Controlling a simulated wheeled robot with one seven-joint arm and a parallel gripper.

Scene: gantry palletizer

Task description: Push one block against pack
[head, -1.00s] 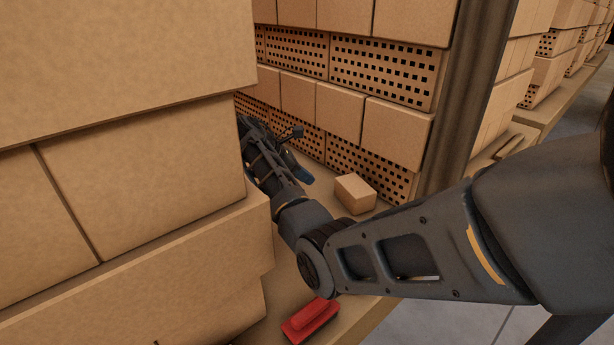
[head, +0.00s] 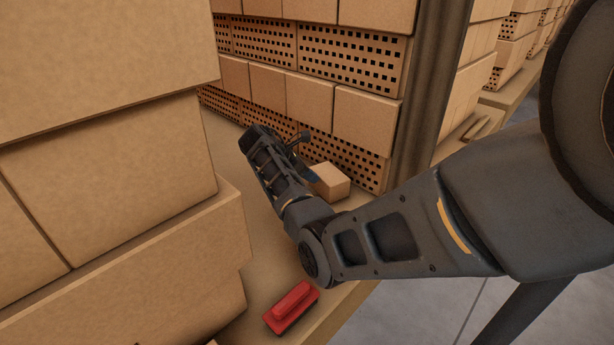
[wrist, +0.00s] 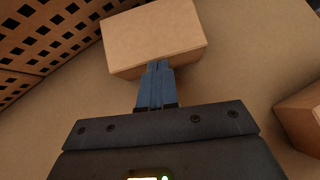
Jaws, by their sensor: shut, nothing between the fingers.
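A small loose tan block (head: 331,182) lies on the pallet deck in front of the pack. The pack (head: 340,100) is a stack of plain and perforated blocks, and its perforated face also shows at the upper left of the wrist view (wrist: 40,35). In the wrist view the loose block (wrist: 153,35) is straight ahead of my gripper (wrist: 157,68). The blue fingers are shut with nothing between them, and their tips appear at the block's near face; I cannot tell whether they touch. In the head view the fingers (head: 313,176) are partly hidden beside the block.
A large stack of tan boxes (head: 110,170) fills the left. A red tool (head: 291,306) lies near the deck's front edge. A dark upright post (head: 425,100) stands right of the pack. Bare deck (head: 225,140) shows between the stacks. Another tan block edge (wrist: 302,118) is at the wrist view's right.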

